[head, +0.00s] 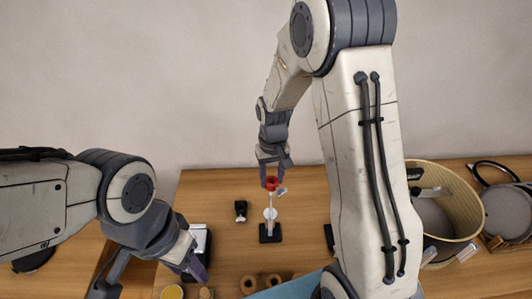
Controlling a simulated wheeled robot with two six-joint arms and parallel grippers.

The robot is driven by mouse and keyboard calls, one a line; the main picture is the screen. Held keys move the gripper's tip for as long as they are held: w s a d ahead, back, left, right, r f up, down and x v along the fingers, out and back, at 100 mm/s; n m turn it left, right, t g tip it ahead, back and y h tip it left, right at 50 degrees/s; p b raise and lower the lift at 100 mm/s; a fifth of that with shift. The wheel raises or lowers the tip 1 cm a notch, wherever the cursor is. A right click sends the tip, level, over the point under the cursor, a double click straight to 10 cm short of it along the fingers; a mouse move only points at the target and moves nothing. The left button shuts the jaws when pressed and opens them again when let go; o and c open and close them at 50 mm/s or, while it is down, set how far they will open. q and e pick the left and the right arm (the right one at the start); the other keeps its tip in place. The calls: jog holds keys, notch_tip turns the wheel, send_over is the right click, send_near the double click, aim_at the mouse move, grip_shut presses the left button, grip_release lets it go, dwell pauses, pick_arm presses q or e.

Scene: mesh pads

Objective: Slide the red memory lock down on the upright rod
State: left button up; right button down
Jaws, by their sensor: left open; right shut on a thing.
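The upright rod (270,203) stands on a small dark base (270,238) in the middle of the table. A pale round piece (270,214) sits partway up it. The red memory lock (271,184) is at the top of the rod. My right gripper (272,175) comes down from above and is shut on the red memory lock. Whether the lock is around the rod or just above it is too small to tell. My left gripper (194,270) is open and empty, low at the left, apart from the rod.
A small black item (240,209) stands left of the rod. A black-and-white device (201,238) is beside my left gripper. Tan rolls (250,284) and a blue surface (288,290) are at the front. A large round wooden container (465,206) is at the right. Bare table surrounds the rod's base.

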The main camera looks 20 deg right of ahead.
aim_at(270, 214)
jog(key=shift+w+d+r, duration=0.1)
jog(key=shift+w+r, duration=0.1)
jog(key=shift+r, duration=0.05)
jog(key=shift+w, duration=0.1)
jog(key=shift+f+b, duration=0.7)
jog(key=shift+f, duration=0.35)
jog(key=shift+f+b, duration=4.6)
jog(key=shift+f, duration=1.9)
jog(key=shift+c, duration=1.4)
grip_release()
